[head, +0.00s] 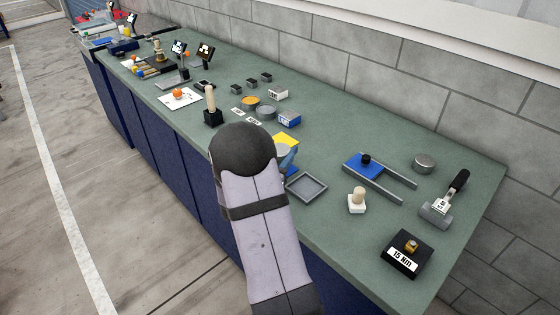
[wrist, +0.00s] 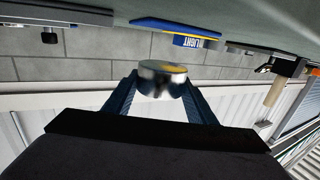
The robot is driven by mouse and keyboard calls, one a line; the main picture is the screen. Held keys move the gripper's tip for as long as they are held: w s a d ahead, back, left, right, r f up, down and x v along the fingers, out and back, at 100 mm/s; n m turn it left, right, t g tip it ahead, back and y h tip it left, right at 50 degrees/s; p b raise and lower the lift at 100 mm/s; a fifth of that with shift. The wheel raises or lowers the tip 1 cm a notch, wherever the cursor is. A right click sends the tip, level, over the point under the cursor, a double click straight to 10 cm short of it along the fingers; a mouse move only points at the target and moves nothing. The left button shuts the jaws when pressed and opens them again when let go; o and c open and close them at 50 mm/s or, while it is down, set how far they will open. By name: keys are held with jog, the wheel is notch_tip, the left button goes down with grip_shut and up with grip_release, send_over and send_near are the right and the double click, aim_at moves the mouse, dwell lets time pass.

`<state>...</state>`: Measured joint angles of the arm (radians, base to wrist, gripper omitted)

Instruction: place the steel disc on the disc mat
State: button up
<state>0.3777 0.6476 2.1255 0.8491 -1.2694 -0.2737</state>
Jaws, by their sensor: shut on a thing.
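My gripper (wrist: 160,92) is shut on a round steel disc (wrist: 158,80), which shows between its two blue fingers in the wrist view. In the head view my arm hides most of the gripper; a blue finger (head: 290,160) and a pale edge of the disc (head: 280,150) show past it. A flat yellow patch (head: 286,138) lies just behind the disc, and a bit of blue shows below the finger. These may be parts of the disc mat, but I cannot tell. The disc appears held above the bench, not resting on it.
A grey square tray (head: 306,186) is to the right. Another steel disc (head: 265,112) and a brass-coloured disc (head: 250,102) stand behind. A grey cylinder (head: 423,163) is farther right on the green bench (head: 335,225).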

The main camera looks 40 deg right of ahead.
jog(key=shift+f, duration=1.9)
jog(key=shift+f, duration=0.15)
jog(key=o, duration=1.7)
jog(key=shift+f, duration=0.1)
jog(key=shift+a, duration=0.15)
jog(key=b+v, duration=0.2)
jog(key=v, duration=1)
jog(key=shift+b, duration=0.3)
